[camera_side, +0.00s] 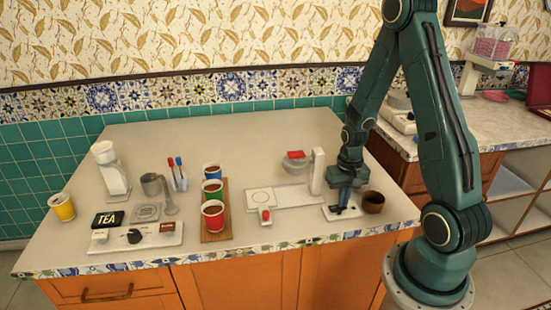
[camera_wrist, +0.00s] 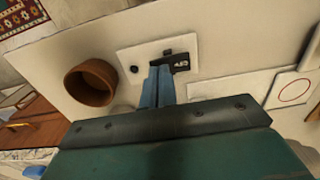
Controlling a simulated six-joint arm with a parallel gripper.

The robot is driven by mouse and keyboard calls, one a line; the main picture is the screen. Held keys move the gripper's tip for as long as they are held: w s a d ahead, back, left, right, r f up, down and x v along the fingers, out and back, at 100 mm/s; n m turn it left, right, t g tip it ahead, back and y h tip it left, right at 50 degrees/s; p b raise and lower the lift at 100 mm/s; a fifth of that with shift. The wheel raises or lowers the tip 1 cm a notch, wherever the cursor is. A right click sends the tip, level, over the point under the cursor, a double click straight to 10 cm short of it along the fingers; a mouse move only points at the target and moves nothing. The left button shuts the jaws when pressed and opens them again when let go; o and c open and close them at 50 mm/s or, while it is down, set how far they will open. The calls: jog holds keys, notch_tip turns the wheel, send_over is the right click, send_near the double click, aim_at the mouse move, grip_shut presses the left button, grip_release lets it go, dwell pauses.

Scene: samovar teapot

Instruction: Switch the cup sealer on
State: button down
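The white machine with an upright column (camera_side: 317,172) and a flat base with a red circle (camera_side: 262,198) looks like the cup sealer. Part of its base shows at the right of the wrist view (camera_wrist: 293,91). Beside it lies a small white panel (camera_side: 333,216) with a black part bearing pale marks (camera_wrist: 181,62) and a small dark round spot. My gripper (camera_side: 342,204) points down over this panel. In the wrist view its blue fingers (camera_wrist: 160,72) are close together, their tips at the black part. I cannot tell whether they touch it; the tips partly cover it.
A brown bowl (camera_side: 373,201) stands close to the right of my gripper. A small block with a red top (camera_side: 265,216) sits before the sealer. Several filled cups stand on a wooden board (camera_side: 216,237). Tea equipment (camera_side: 133,236) is farther left; the back of the counter is clear.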

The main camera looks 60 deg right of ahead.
jog(key=shift+f, duration=0.2)
jog(key=shift+r, duration=3.5)
jog(key=a+r+n+t+h, duration=0.1)
jog(key=a+r+n+t, duration=0.25)
jog(key=a+r, duration=0.85)
jog(key=s+a+r+n+t+y, duration=0.1)
jog(key=s+a+r+n+t, duration=0.1)
jog(key=s+a+r+n, duration=0.3)
notch_tip(320, 180, up, 5)
jog(key=shift+s+a+f, duration=0.15)
jog(key=shift+s+a, duration=0.8)
jog(key=shift+s, duration=0.25)
